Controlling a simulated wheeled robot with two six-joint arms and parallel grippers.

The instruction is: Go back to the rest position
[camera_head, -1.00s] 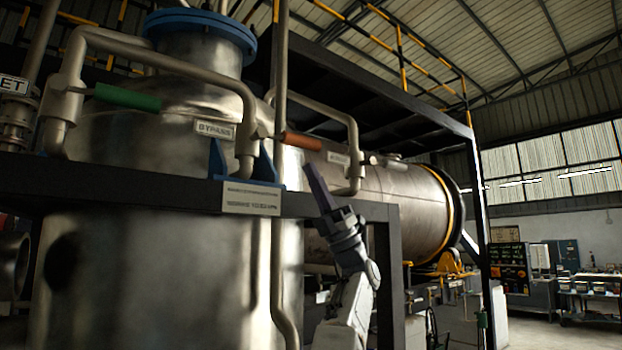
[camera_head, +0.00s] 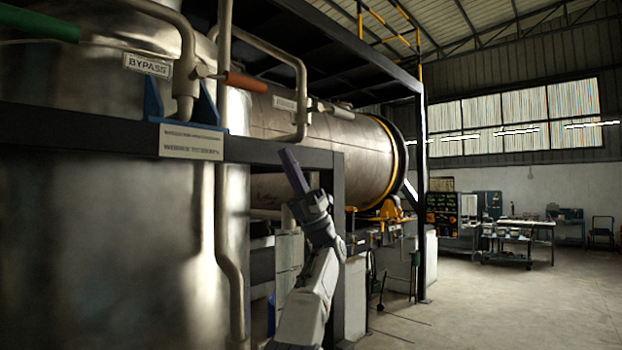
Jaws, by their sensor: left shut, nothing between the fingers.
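My left gripper (camera_head: 291,165) is raised at the centre of the head view, its dark fingers together and pointing up and slightly left. Nothing shows between the fingers. Its pale arm comes up from the bottom edge. The gripper appears in front of the dark steel frame, below and right of the orange-red valve handle (camera_head: 246,82), and looks apart from it. My right gripper does not show.
A large metal vessel (camera_head: 110,240) fills the left side, with a BYPASS label (camera_head: 147,65) and a green handle (camera_head: 38,23). A dark frame beam (camera_head: 90,134) crosses in front of it. A horizontal drum (camera_head: 350,155) lies behind. Open floor (camera_head: 510,310) extends right, with a workbench (camera_head: 520,235) beyond.

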